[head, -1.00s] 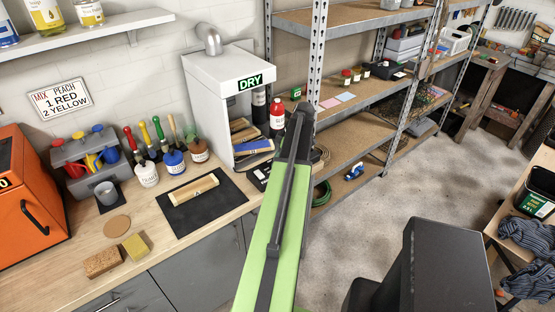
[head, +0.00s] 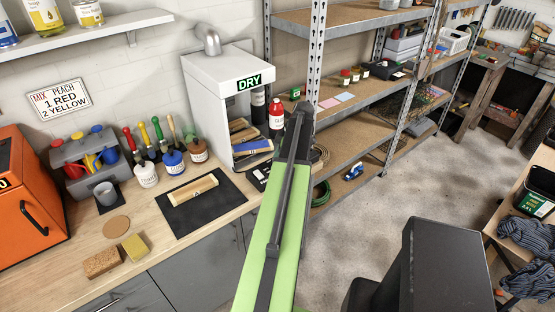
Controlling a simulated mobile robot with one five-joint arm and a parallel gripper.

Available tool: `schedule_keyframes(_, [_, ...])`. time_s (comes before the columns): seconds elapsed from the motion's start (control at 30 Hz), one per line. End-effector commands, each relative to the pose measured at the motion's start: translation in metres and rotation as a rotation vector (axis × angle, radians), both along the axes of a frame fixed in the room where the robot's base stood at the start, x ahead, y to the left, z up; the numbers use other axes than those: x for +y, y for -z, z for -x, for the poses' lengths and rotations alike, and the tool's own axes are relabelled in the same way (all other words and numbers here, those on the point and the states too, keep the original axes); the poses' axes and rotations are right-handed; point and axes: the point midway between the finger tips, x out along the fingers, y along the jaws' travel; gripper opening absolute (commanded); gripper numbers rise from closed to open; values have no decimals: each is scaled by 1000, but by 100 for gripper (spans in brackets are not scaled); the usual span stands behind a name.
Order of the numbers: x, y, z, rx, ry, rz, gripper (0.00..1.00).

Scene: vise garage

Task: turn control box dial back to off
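A small dark box with a pale label (head: 259,174) sits at the bench's right end, beside the foot of the white cabinet marked DRY (head: 218,82). It may be the control box; my arm stands close to its right and may cover part of it. No dial or dial setting can be made out. My green arm reaches up from the bottom middle of the head view, its dark upper end in front of the shelving. My gripper's fingers do not show; they are hidden behind the arm or out of frame.
The wooden bench (head: 52,279) holds an orange oven (head: 30,205), bottles with colored tools, and a wood piece (head: 193,190) on a black mat (head: 226,207). A red bottle (head: 276,113) stands right of the cabinet.

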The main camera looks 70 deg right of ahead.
Motion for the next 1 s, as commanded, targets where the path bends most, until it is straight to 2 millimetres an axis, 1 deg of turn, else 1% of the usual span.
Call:
schedule_keyframes(0.17, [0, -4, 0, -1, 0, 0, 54])
schedule_keyframes(0.27, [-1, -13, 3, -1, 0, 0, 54])
schedule_keyframes(0.37, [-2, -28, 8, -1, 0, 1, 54])
schedule_keyframes(0.8, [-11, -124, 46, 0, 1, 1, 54])
schedule_keyframes(0.9, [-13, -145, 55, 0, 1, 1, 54])
schedule_keyframes(1.0, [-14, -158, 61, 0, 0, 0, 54])
